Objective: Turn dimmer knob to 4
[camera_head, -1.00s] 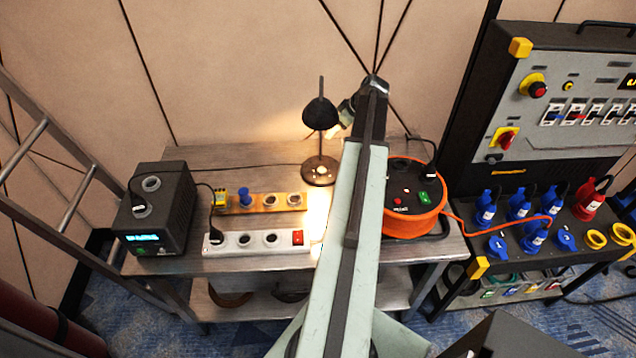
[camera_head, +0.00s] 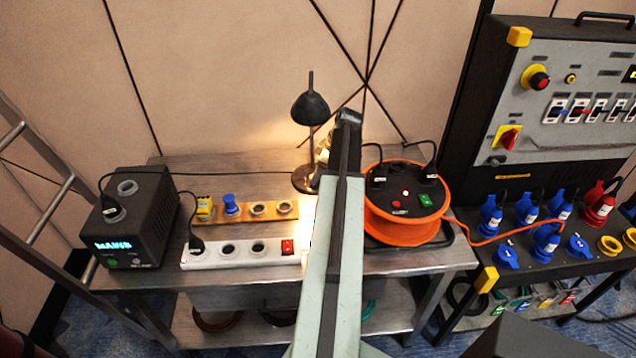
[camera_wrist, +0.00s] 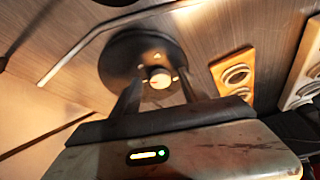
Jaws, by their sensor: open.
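The lamp's round black base (camera_wrist: 120,64) shows in the wrist view, with a small pale dimmer knob (camera_wrist: 159,78) on it. Small marks surround the knob; I cannot read the numbers or the setting. My gripper (camera_wrist: 158,88) is open, with one dark finger on each side of the knob as seen. I cannot tell whether the fingers touch it. In the head view the black desk lamp (camera_head: 310,108) stands on the metal table, its base (camera_head: 300,180) partly hidden by my arm. The knob is hidden there.
A white power strip (camera_head: 262,252) and a wooden socket strip (camera_head: 270,211) lie left of my arm. A black power unit (camera_head: 138,222) stands at the table's left end. An orange cable reel (camera_head: 405,229) is close right of my arm. A socket panel (camera_head: 590,100) stands farther right.

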